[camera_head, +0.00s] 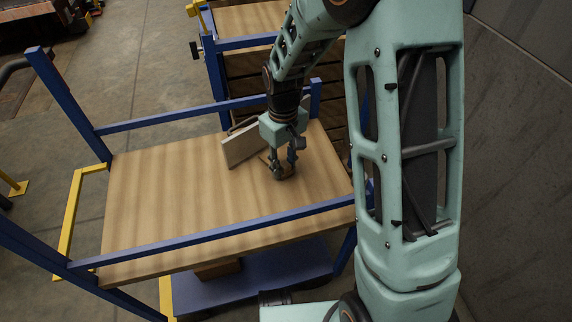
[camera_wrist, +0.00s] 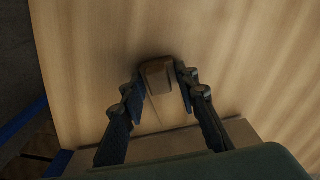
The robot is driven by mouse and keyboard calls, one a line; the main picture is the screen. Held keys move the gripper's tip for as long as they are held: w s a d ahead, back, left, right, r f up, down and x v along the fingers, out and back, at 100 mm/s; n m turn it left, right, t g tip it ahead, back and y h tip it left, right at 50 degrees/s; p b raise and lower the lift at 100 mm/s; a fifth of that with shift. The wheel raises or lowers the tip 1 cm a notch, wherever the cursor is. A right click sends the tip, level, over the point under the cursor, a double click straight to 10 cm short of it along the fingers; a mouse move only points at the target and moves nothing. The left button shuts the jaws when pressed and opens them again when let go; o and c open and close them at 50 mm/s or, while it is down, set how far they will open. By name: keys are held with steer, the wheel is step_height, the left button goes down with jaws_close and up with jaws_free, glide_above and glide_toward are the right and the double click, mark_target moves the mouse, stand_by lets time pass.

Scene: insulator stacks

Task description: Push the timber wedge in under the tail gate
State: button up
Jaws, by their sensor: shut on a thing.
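My gripper (camera_head: 281,168) is low over the wooden deck (camera_head: 170,190) of a blue-framed cart. In the wrist view its fingers (camera_wrist: 160,88) are on either side of a small brown block, the timber wedge (camera_wrist: 157,72), and are shut on it. The wedge is close to the deck; I cannot tell whether it touches. In the head view the gripper mostly hides the wedge. A pale grey-beige panel, apparently the tail gate (camera_head: 242,147), stands tilted just left of my gripper. Its edge shows behind the fingers in the wrist view (camera_wrist: 190,138). The gap under it is hidden.
Blue rails (camera_head: 220,232) run along the near and far sides of the deck, with a post (camera_head: 315,98) at the far right corner. The deck's left part is clear. Another blue-framed rack (camera_head: 215,65) stands behind, and a dark wall (camera_head: 515,160) is at right.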

steer(key=shift+w+a, duration=0.3)
steer(key=shift+w, duration=0.05)
steer(key=shift+w+a, duration=0.1)
steer(key=shift+w, duration=0.05)
steer(key=shift+w+a+p, duration=0.3)
steer(key=shift+w+a, duration=0.5)
steer(key=shift+w, duration=0.35)
steer(key=o, duration=1.2)
steer(key=shift+o, duration=0.2)
step_height(320, 180, up, 12)
steer(key=shift+r, duration=0.15)
